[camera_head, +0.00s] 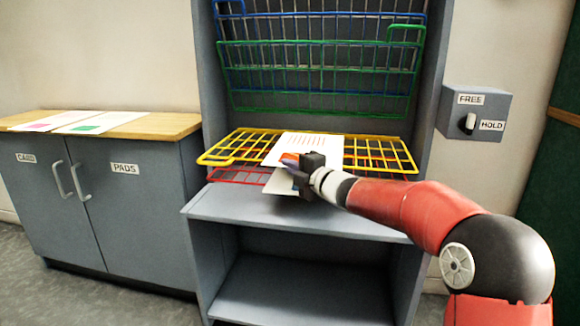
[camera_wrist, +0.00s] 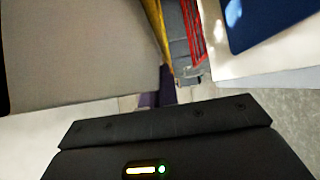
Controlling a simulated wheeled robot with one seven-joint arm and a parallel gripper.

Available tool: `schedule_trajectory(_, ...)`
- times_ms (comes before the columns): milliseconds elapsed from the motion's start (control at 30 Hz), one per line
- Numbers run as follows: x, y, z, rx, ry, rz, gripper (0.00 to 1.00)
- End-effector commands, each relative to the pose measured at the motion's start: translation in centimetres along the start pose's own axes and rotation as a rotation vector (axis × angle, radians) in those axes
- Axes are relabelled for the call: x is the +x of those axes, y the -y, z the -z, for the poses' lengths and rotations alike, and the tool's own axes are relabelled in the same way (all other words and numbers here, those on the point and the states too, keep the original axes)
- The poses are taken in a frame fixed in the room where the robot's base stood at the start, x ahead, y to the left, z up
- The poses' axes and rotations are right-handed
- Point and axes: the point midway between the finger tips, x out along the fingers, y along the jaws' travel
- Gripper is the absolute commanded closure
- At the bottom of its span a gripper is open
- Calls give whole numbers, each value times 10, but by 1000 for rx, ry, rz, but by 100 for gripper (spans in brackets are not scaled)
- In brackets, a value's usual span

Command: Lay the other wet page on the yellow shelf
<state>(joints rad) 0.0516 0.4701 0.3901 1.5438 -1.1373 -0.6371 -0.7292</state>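The yellow shelf (camera_head: 222,151) is a wire rack, lowered flat across the grey cabinet. A white page with red lines (camera_head: 312,139) lies over its middle. A second white page (camera_head: 279,184) shows lower down, partly behind my gripper; what it rests on is unclear. My gripper (camera_head: 292,164) is at the front edge of the yellow shelf, pointing left, with small orange and blue patches by its fingertips. In the wrist view, a plain pale sheet (camera_wrist: 75,50) fills the left and a blue-printed sheet (camera_wrist: 275,20) the upper right. Whether the fingers grip paper is hidden.
A red wire shelf (camera_head: 236,177) lies just below the yellow one. Blue (camera_head: 320,14) and green (camera_head: 325,108) racks stand upright above. Pages with pink (camera_head: 42,125) and green (camera_head: 88,128) prints lie on the left cupboard. A FREE/HOLD switch (camera_head: 470,122) is at right.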

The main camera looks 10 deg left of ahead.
Motion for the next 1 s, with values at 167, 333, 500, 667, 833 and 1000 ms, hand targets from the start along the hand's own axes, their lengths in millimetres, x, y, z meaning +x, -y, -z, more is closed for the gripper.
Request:
schedule_trajectory(167,0,0,0,0,0,0,100)
schedule_trajectory(333,0,0,0,0,0,0,76)
schedule_trajectory(500,0,0,0,0,0,0,72)
schedule_trajectory(667,0,0,0,0,0,0,58)
schedule_trajectory(833,0,0,0,0,0,0,36)
schedule_trajectory(1000,0,0,0,0,0,0,35)
